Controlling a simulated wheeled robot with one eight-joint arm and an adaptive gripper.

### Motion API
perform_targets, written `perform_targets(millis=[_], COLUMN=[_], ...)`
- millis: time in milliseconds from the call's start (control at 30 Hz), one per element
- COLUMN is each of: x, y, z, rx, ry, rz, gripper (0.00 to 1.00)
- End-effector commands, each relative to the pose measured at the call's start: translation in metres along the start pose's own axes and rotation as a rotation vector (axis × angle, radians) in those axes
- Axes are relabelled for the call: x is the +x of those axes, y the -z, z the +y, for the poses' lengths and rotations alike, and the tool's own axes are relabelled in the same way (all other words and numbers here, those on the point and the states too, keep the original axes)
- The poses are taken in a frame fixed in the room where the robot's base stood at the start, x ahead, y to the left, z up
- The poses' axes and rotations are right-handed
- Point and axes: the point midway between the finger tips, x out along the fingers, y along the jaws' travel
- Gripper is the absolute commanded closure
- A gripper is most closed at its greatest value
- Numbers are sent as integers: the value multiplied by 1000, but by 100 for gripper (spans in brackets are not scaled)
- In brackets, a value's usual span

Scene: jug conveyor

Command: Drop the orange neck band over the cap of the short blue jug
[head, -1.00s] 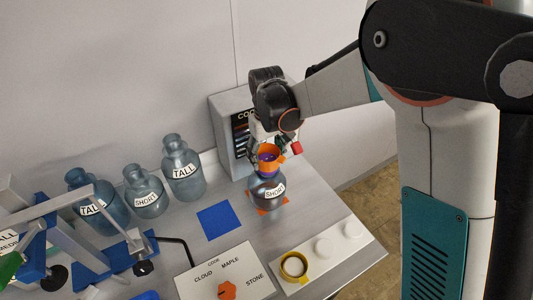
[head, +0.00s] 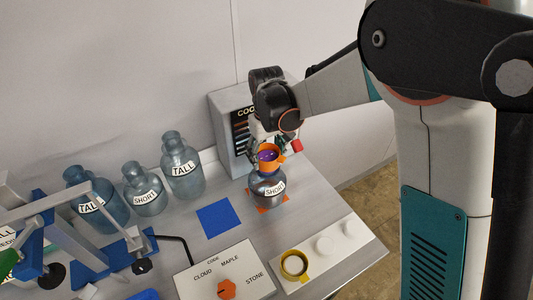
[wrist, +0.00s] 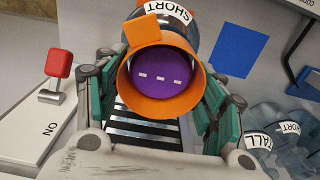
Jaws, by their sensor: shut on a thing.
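The short blue jug (head: 266,190) stands upright on an orange mat, with its SHORT label facing out. Its purple cap (wrist: 160,76) shows through the opening of the orange neck band (head: 268,165). The band also shows in the wrist view (wrist: 130,97), with its square tab toward the jug's label. My gripper (wrist: 155,95) is shut on the band, with teal finger pads on both sides. In the head view my gripper (head: 256,150) is partly hidden behind the band. The band is at cap height, but how far it sits around the cap is unclear.
Two tall jugs (head: 183,170) and another short jug (head: 145,198) stand at the left. A grey machine (head: 228,125) is behind my gripper. A blue square (head: 214,220) lies in free room. A yellow band (head: 294,265) rests on a white strip, near a dial panel (head: 240,262).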

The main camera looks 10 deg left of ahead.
Motion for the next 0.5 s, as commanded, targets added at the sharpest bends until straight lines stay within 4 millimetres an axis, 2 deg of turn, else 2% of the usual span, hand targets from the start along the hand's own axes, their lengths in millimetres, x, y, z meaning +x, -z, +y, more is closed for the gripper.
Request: perform_targets(millis=[500], x=[12], y=[0], z=[0], rx=[0], ry=[0], rz=[0], gripper=[57])
